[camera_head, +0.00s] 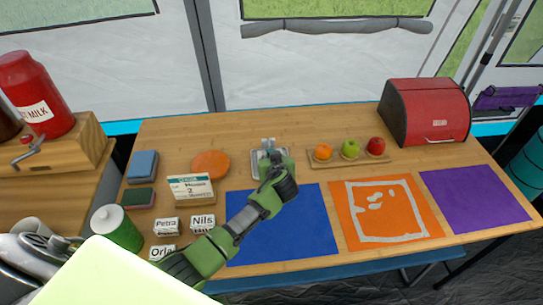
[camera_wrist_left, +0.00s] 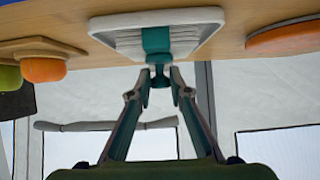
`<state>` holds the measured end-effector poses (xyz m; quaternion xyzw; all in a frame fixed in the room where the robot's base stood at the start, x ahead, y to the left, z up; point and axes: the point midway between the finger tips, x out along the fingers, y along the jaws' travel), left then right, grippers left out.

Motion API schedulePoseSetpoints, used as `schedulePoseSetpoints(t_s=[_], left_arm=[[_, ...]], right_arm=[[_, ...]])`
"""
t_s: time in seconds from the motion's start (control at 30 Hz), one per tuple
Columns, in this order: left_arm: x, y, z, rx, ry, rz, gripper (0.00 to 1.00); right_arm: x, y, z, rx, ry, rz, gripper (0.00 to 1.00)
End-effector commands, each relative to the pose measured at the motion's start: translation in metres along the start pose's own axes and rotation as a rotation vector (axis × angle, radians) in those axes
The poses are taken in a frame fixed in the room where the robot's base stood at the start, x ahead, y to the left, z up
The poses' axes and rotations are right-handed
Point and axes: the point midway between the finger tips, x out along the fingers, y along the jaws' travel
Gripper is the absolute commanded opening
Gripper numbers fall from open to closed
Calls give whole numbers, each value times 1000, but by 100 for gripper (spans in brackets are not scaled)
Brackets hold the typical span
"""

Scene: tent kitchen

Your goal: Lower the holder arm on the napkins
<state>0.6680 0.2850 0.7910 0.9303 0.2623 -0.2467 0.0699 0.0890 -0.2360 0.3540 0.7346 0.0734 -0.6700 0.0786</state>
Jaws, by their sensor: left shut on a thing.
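The napkin holder (camera_head: 257,156) is a small pale grey tray at the back middle of the wooden table, partly hidden by my left gripper. In the left wrist view, which looks upside down, the holder (camera_wrist_left: 108,22) has a pale rim. White ribbed napkins (camera_wrist_left: 190,40) show inside it. The teal holder arm (camera_wrist_left: 157,40) runs over the napkins toward my left gripper (camera_wrist_left: 159,84), whose fingertips are closed at its end. In the head view, my left gripper (camera_head: 272,160) is at the holder. I cannot tell whether the arm presses on the napkins. My right gripper is not seen.
An orange disc (camera_head: 211,164) lies left of the holder; a tray with fruit (camera_head: 350,150) stands right. A calendar block (camera_head: 192,188) and name cards stand left of my arm. Blue (camera_head: 300,222), orange (camera_head: 392,240) and purple mats lie in front. A red bread box (camera_head: 425,110) stands back right.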

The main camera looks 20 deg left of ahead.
Motion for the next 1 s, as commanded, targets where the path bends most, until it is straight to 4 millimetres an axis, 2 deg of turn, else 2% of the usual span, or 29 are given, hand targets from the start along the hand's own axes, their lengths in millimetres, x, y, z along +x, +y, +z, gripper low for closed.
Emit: schedulePoseSetpoints(t_s=[0.03, 0.23, 0.27, 0.3, 0.33, 0.77, 0.87, 1.0], left_arm=[[0, -1, 11, 3, -20, -4, 0], [0, -2, 12, 3, -21, -5, 0], [0, -2, 12, 3, -21, -5, 21], [0, -2, 11, 4, -20, -5, 31], [0, -1, 11, 3, -20, -5, 35], [-4, 0, 4, 0, -8, -1, 35], [-14, 0, 5, 0, -7, 1, 35], [-36, 0, 5, -2, -9, 1, 35]], right_arm=[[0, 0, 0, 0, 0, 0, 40], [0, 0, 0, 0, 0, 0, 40], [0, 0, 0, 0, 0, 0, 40], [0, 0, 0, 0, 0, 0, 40], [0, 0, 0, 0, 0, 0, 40], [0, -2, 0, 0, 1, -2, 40], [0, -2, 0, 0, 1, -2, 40], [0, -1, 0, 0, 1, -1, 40]])
